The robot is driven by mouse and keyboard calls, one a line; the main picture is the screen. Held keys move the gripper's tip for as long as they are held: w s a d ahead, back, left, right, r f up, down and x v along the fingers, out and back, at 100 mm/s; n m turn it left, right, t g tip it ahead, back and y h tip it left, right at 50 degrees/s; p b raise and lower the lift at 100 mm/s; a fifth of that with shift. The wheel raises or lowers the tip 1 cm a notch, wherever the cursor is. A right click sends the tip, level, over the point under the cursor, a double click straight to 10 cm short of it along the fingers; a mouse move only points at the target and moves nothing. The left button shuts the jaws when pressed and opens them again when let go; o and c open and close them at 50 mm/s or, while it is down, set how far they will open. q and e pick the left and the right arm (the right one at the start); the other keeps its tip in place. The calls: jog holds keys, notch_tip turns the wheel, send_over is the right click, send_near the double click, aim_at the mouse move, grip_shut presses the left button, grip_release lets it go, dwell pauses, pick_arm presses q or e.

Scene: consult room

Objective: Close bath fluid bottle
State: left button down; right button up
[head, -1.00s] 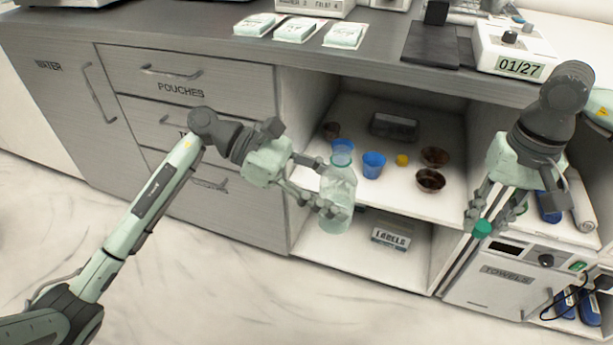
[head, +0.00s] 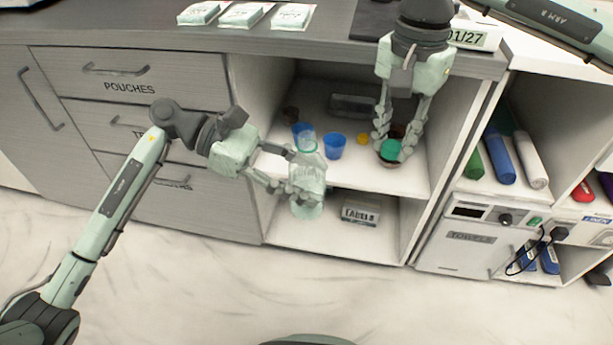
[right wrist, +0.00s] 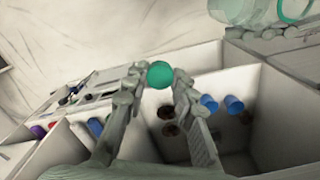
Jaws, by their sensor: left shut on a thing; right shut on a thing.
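The clear, pale green bottle (head: 308,190) stands roughly upright in the air in front of the open shelf, its open neck (head: 306,143) at the top. My left gripper (head: 287,172) is shut on the bottle's side. The green cap (head: 390,150) is between the fingertips of my right gripper (head: 391,146), which points down and is shut on it. The cap is to the right of the bottle and apart from it. In the right wrist view the cap (right wrist: 160,74) sits at the fingertips, and part of the bottle (right wrist: 240,10) shows at the top right.
A labels box (head: 360,213) is on the lower shelf. The towels unit (head: 460,238) stands at right. The counter edge runs above the shelf.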

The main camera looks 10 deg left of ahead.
jog(key=s+a+r+m, duration=0.4)
jog(key=a+r+m, duration=0.5)
jog(key=a+r, duration=0.2)
jog(key=shift+a+r+m, duration=0.25)
jog(key=shift+a+m, duration=0.05)
jog(key=shift+a, duration=0.7)
jog(key=shift+f, duration=0.1)
jog(key=shift+w+f, duration=0.1)
jog(key=shift+f, duration=1.8)
jog(key=shift+f, duration=0.9)
jog(key=shift+f, duration=0.6)
